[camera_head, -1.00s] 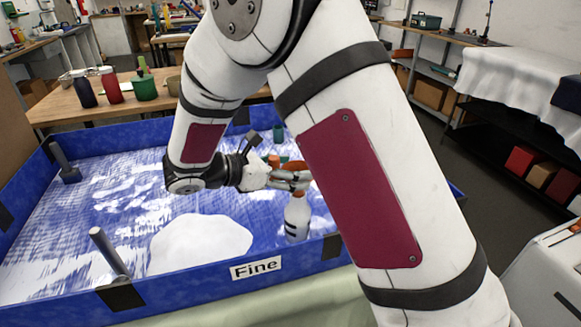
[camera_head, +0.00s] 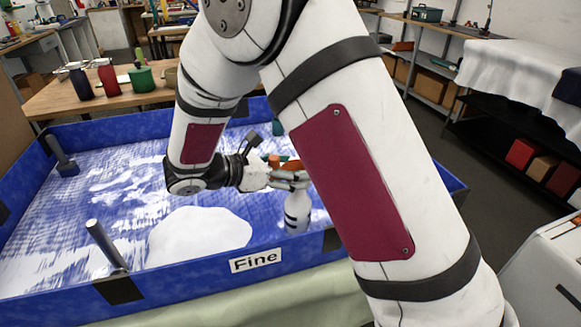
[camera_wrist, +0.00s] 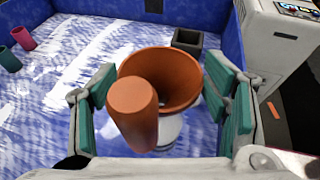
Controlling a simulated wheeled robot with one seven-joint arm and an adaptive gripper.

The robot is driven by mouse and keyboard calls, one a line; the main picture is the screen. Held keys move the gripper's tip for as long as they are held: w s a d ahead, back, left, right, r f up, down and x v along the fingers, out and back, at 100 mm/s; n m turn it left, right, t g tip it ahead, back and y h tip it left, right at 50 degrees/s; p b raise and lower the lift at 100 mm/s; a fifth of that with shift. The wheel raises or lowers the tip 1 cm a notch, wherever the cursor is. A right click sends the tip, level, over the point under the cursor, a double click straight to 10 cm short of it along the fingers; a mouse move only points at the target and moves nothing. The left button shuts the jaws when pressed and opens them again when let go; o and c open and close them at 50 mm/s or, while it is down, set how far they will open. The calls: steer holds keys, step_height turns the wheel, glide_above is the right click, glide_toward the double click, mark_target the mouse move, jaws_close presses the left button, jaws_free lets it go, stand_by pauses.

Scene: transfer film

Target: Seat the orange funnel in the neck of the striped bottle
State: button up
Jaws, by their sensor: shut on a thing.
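The orange funnel (camera_wrist: 180,72) is between the green finger pads of my gripper (camera_wrist: 160,95) in the wrist view. Its rim is up, and a rounded orange part sticks out toward the camera. The white bottle with dark stripes (camera_head: 297,212) stands upright in the blue tray, directly below my fingers in the head view. Part of the bottle (camera_wrist: 170,132) shows under the funnel in the wrist view. The spout and the bottle's neck are hidden, so I cannot tell how they meet.
The blue-walled tray (camera_head: 190,277) holds a white mound (camera_head: 200,236) and grey posts (camera_head: 105,244). A dark square holder (camera_wrist: 187,40) stands behind the funnel. Red (camera_wrist: 23,38) and teal (camera_wrist: 9,60) cylinders lie at the left in the wrist view.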

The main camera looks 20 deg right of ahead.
stand_by(0.3)
steer(key=o, duration=1.3)
steer(key=v, duration=1.2)
steer(key=s+d+r+m+g+y+p, duration=0.35)
steer(key=s+d+r+m+y, duration=0.25)
steer(key=s+d+r+m, duration=0.6)
steer(key=s+r+m+t+y+p, duration=0.1)
steer(key=s+m+y, duration=0.1)
steer(key=s, duration=0.3)
steer(key=s+d+m+t+y+p, duration=0.1)
steer(key=s+m+y, duration=0.2)
steer(key=s, duration=0.3)
steer(key=s+r+m+t+y+p, duration=0.1)
steer(key=s+m+t+y, duration=0.1)
steer(key=s+m, duration=0.2)
steer(key=shift+s+d+r+y, duration=0.1)
steer(key=shift+s+r+y, duration=0.05)
steer(key=shift+s, duration=0.3)
steer(key=shift+s+d+r+y, duration=0.1)
steer(key=shift+s+r+y, duration=0.05)
steer(key=shift+s, duration=0.25)
